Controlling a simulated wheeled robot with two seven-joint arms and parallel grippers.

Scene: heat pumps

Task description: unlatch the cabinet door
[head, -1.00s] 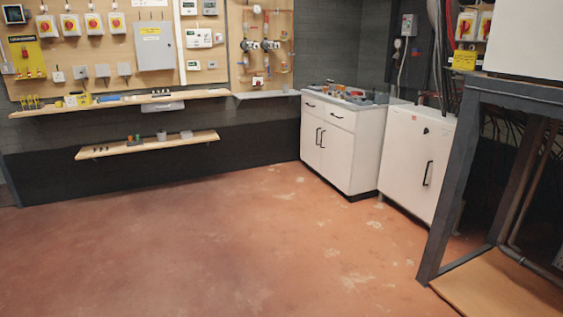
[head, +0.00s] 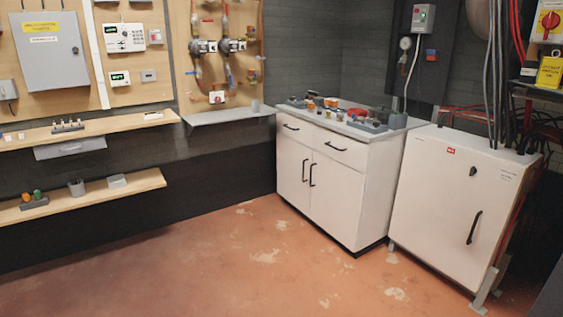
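A white cabinet (head: 440,215) stands at the right in the head view, on grey feet. Its single front door looks shut. A black vertical handle (head: 474,228) is on the door's right side, and a small dark latch or lock (head: 474,174) sits above it. A red label is near the door's top. Neither of my grippers shows in the view.
A white base unit (head: 320,180) with drawers, doors and a cluttered grey worktop stands left of the cabinet. Wooden shelves (head: 95,128) run along the left wall. Cables (head: 497,80) drop onto the cabinet top. The reddish floor (head: 230,270) in front is clear.

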